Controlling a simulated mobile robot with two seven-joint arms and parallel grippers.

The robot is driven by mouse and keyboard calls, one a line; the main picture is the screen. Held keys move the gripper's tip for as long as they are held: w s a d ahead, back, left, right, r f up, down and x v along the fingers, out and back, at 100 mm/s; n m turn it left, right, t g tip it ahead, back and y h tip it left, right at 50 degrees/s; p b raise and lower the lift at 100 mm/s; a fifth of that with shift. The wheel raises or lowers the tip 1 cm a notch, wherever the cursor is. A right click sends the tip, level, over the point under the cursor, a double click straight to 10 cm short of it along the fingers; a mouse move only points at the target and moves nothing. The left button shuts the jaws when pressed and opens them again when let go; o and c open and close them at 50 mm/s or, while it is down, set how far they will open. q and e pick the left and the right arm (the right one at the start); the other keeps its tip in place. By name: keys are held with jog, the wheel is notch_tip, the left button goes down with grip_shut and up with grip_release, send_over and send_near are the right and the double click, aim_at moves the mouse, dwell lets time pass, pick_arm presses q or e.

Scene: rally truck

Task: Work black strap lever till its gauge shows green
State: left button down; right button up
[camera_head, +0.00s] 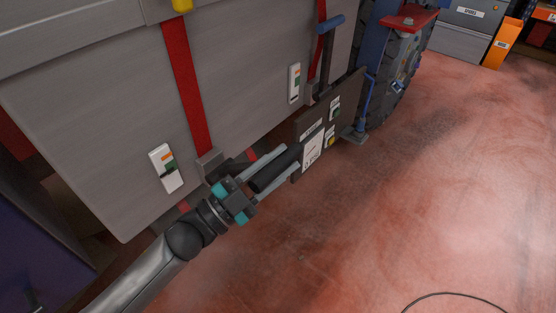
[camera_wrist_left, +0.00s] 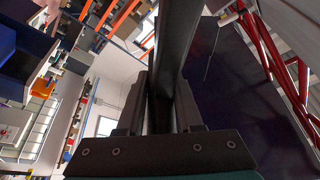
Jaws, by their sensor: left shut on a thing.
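The black strap lever (camera_head: 275,169) sticks out from a ratchet at the lower end of a red strap (camera_head: 187,85) on the truck's grey side. My left gripper (camera_head: 277,172) is shut on its black handle, a finger on each side. The lever points right and outward from the truck side. In the left wrist view the dark lever bar (camera_wrist_left: 174,60) runs between the fingers (camera_wrist_left: 160,115). A white gauge (camera_head: 166,168) with orange and green marks is left of the ratchet; its pointer is too small to read surely. My right gripper is out of view.
A second lever with a blue handle (camera_head: 331,23) stands upright farther along, beside another gauge (camera_head: 294,83). A dark panel with labels (camera_head: 312,147) hangs just beyond my gripper. A large tyre (camera_head: 398,85) is behind it. The red floor at right is mostly clear.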

pick_arm(q)
jog(key=c, duration=0.8)
grip_release()
jog(key=shift+f, duration=0.15)
jog(key=shift+c, duration=0.2)
jog(key=shift+o, duration=1.3)
jog(key=shift+a, duration=0.1)
jog(key=b+v, duration=0.2)
jog(key=v, duration=1.3)
jog(key=shift+f, duration=0.1)
